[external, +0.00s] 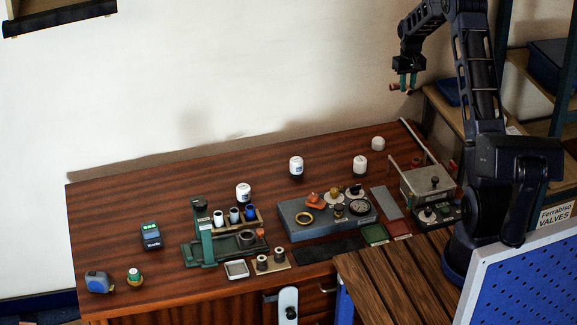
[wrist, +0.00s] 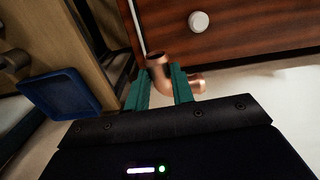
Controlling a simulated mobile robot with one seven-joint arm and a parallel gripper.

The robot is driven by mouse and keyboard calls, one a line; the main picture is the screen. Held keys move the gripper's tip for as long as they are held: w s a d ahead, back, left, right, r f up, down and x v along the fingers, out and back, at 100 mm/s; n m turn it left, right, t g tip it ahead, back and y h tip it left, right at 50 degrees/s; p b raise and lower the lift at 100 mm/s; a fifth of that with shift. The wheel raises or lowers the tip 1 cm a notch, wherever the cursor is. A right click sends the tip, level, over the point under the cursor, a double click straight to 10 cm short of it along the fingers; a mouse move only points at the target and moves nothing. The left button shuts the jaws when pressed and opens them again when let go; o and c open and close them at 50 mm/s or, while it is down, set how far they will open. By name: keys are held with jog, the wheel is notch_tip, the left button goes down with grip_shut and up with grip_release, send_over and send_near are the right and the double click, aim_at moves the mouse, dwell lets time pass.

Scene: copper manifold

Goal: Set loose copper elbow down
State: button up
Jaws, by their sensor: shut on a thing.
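The copper elbow (wrist: 160,72) is held between the two green fingers of my gripper (wrist: 160,88) in the wrist view. It is a bent tube with one open end towards the top and the other leg pointing right. In the external view my gripper (external: 408,80) is high above the back right end of the wooden table. The elbow (external: 400,88) hangs at its fingertips, clear of any surface.
The wooden table (external: 120,215) has a free left rear area. White jars (external: 296,166), a green press stand (external: 201,230), a grey block (external: 296,233) and a lidded box (external: 428,186) stand on it. A blue tray (wrist: 60,93) lies left in the wrist view.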

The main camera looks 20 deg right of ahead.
aim_at(412, 141)
jog(key=d+f, duration=0.1)
jog(key=f, duration=0.5)
jog(key=s+d+f, duration=0.1)
jog(key=f, duration=0.6)
jog(key=d+f, duration=0.1)
jog(key=f, duration=0.6)
jog(key=shift+s+d, duration=0.25)
jog(key=shift+s, duration=0.05)
jog(key=shift+f, duration=0.15)
jog(key=o, duration=1)
